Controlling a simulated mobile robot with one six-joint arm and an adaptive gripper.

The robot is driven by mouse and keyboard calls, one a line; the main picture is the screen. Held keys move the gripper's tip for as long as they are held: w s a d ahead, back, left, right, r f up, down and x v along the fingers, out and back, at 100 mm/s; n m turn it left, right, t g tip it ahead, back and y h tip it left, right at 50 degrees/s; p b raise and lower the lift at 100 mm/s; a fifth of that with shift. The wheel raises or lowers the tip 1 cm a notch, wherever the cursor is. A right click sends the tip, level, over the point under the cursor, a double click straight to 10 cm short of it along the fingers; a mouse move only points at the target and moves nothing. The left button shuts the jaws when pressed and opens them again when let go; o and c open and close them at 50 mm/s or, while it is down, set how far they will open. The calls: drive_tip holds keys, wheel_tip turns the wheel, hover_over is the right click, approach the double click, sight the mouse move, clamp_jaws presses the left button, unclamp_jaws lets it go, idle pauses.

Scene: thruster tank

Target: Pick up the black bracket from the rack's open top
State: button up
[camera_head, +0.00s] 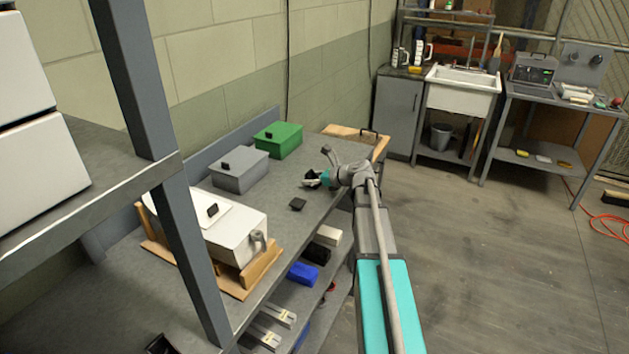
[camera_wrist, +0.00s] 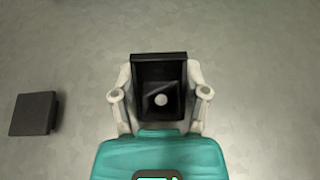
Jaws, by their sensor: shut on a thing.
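The black bracket (camera_wrist: 158,60) is between the two pale fingers of my gripper (camera_wrist: 160,94) in the wrist view. It is an angular, open black piece with a pale round spot inside. My gripper is shut on it, with a finger against each side. In the head view, my gripper (camera_head: 312,181) is low over the grey rack top (camera_head: 322,157), with the dark bracket (camera_head: 311,175) at its fingertips. I cannot tell whether the bracket touches the top. The fingers hide parts of its sides.
A small flat black block (camera_head: 298,204) lies near the gripper; the wrist view shows it at left (camera_wrist: 33,114). A grey box (camera_head: 240,175), a green box (camera_head: 279,140) and a white container (camera_head: 235,232) stand on the top. A dark grey post (camera_head: 190,245) rises nearby.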

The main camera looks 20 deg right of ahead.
sight(311, 170)
drive_tip(key=shift+r, duration=0.15)
wheel_tip(311, 170, up, 3)
drive_tip(key=p, duration=0.3)
drive_tip(key=s+a+r+p, duration=0.4)
drive_tip(key=s+r+p, duration=0.5)
drive_tip(key=s, duration=0.4)
drive_tip(key=shift+s+r+p, duration=0.2)
drive_tip(key=shift+r+p, duration=0.15)
drive_tip(key=shift+p, duration=0.15)
